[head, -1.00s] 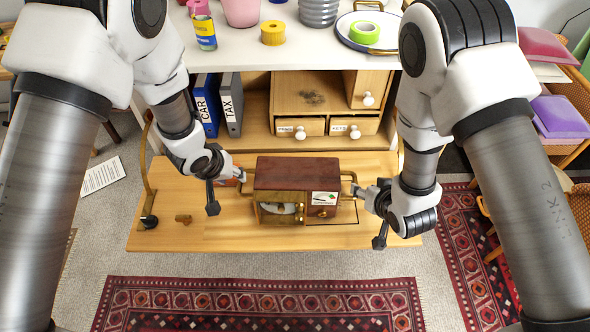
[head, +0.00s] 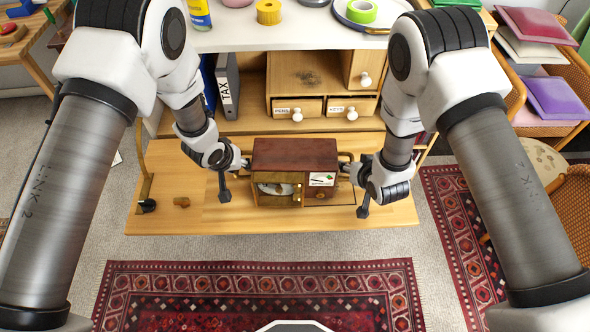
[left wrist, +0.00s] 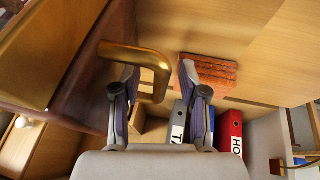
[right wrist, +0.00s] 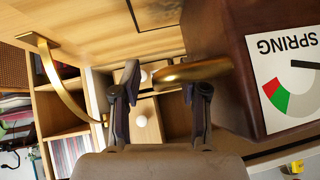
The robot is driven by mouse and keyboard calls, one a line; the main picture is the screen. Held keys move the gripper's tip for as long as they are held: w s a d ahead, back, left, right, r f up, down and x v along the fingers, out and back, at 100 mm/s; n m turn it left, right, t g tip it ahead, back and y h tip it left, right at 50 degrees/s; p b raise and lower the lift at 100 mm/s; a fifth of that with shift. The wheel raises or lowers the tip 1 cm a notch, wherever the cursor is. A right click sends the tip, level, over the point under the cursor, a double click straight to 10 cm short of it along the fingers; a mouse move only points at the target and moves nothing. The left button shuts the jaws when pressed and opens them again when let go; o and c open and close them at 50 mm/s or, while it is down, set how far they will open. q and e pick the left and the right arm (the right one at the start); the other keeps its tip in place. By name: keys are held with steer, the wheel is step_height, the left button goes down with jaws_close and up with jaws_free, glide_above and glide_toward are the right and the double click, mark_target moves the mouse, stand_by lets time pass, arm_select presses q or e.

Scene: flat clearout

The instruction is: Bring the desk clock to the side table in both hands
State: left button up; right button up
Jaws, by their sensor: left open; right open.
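The desk clock (head: 295,155), a dark red-brown wooden box with a brass-framed front window and a small dial label, stands on the wooden desk flap (head: 230,215). A brass handle juts from each side. My left gripper (head: 243,164) is open at the left handle, whose bar (left wrist: 150,57) reaches between the fingers in the left wrist view. My right gripper (head: 348,170) is open at the right handle; in the right wrist view this handle (right wrist: 185,73) lies across the finger gap. Contact cannot be told. A wooden table (head: 28,45) shows at the upper left; whether it is the side table is unclear.
An orange-red block (left wrist: 210,70) lies near the left gripper. A small brown piece (head: 182,202) lies on the flap's left. Binders (head: 228,85) and small drawers (head: 298,108) stand behind. A chair with cushions (head: 550,95) is at right. Patterned rug (head: 260,295) covers the floor in front.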

arm_select(q)
steer(key=shift+s+r, duration=0.1)
jaws_close()
arm_select(e)
steer(key=shift+s, duration=0.1)
jaws_close()
arm_select(q)
steer(key=shift+r, duration=0.15)
arm_select(e)
steer(key=shift+r, duration=0.25)
